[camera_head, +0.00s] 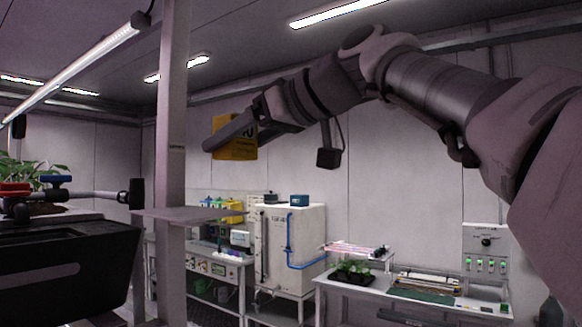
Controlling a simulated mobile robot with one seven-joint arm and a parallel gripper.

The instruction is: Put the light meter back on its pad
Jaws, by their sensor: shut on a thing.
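My gripper (238,130) is raised in the upper middle of the view, at the end of my arm reaching in from the right. It is shut on a yellow block-like thing with dark marks, which I take for the light meter (243,152). A dark finger crosses in front of it and hides part of its face. A flat grey plate (190,214) sticks out from the upright post below and left of the gripper. I cannot tell whether this plate is the pad. The held meter is clear of it, in the air.
A tall post (173,110) stands left of the gripper. A dark trough (65,265) with plants, a pipe and red and blue valves is at the left. A white tank (290,245) and a bench (400,295) with seedlings stand by the back wall. The air right of the post is open.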

